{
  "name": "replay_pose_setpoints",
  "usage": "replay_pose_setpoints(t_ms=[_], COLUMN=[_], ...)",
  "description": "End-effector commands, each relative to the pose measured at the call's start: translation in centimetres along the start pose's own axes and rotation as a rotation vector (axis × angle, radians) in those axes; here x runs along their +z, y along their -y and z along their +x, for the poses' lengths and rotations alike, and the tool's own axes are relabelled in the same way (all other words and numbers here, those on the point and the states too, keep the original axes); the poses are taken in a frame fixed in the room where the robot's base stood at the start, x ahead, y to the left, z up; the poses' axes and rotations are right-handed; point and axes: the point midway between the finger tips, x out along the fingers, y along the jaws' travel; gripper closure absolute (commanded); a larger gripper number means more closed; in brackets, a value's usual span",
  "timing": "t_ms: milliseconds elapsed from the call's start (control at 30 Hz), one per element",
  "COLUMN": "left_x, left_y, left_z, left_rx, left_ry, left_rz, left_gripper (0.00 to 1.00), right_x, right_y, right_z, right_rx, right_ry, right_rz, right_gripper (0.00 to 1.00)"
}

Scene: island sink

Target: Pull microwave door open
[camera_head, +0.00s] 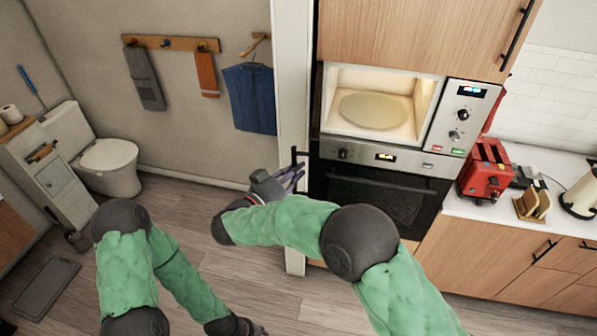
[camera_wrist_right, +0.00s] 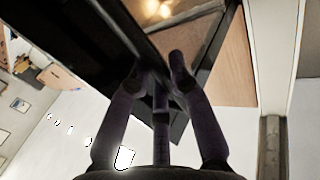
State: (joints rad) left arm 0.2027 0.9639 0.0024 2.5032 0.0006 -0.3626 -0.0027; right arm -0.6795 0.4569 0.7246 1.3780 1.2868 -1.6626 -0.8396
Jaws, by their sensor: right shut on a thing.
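The microwave (camera_head: 385,105) is built into the tall wooden cabinet, and its lit inside with a round plate (camera_head: 375,110) is exposed. Its dark door (camera_head: 316,105) is swung out to the left and shows nearly edge-on in the head view. My right gripper (camera_head: 292,178) is at the door's dark handle area, below and left of the opening. In the right wrist view, the fingers (camera_wrist_right: 157,72) are closed around a dark edge of the door (camera_wrist_right: 100,45); the exact contact is partly hidden. My left gripper (camera_head: 258,330) is low at the bottom edge, its fingers mostly cut off.
An oven (camera_head: 380,190) sits directly below the microwave. A red toaster (camera_head: 486,168) and a bread holder (camera_head: 533,203) stand on the counter at right. A white wall edge (camera_head: 292,70) stands close left of the door.

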Motion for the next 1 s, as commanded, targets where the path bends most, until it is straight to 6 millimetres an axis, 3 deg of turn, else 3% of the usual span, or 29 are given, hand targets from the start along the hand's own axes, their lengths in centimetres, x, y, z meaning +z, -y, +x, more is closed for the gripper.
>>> replay_pose_setpoints(t_ms=[400, 433, 500, 533, 867, 1000], left_x=[0.0, 0.0, 0.0, 0.0, 0.0, 0.0], left_y=[0.0, 0.0, 0.0, 0.0, 0.0, 0.0], left_z=[0.0, 0.0, 0.0, 0.0, 0.0, 0.0], left_rx=[0.000, 0.000, 0.000, 0.000, 0.000, 0.000], left_ry=[0.000, 0.000, 0.000, 0.000, 0.000, 0.000], left_rz=[0.000, 0.000, 0.000, 0.000, 0.000, 0.000], left_gripper=[0.60, 0.60, 0.60, 0.60, 0.60, 0.60], right_x=[-0.1, -0.1, -0.1, -0.1, -0.1, -0.1], right_y=[0.1, 0.1, 0.1, 0.1, 0.1, 0.2], right_z=[0.0, 0.0, 0.0, 0.0, -0.1, -1.4], right_rx=[0.006, 0.006, 0.006, 0.006, 0.006, 0.003], right_ry=[0.000, 0.000, 0.000, 0.000, 0.000, 0.000], right_rz=[0.002, 0.002, 0.002, 0.002, 0.002, 0.001], right_gripper=[1.00, 0.76, 0.57, 0.54, 0.54, 0.54])
